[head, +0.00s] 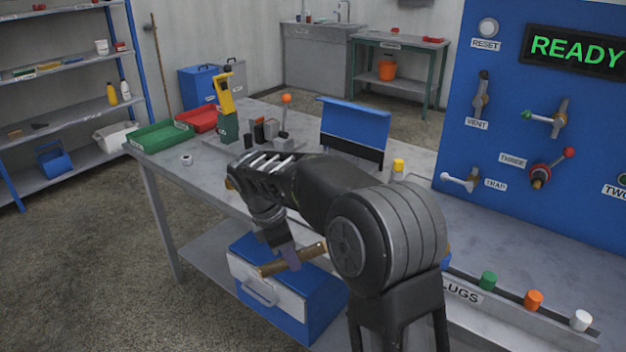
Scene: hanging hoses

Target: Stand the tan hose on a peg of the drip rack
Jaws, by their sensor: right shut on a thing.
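The tan hose (273,267) is a short brown-tan tube in the lower middle of the head view. My right gripper (290,258) points down and is shut on the hose near its middle. The hose lies slightly tilted across the fingers, its right end higher in the picture. It shows in front of the blue and white drawer box, below the bench top's front edge in the picture. I cannot make out the drip rack or its pegs. My right forearm hides part of the bench. My left gripper is not in view.
The grey bench (220,160) carries a green tray (160,136), a red tray (197,119) and a blue upright panel (354,125). A blue and white drawer box (268,300) is below. A blue control panel (520,120) stands right, above a row of coloured plugs (533,299).

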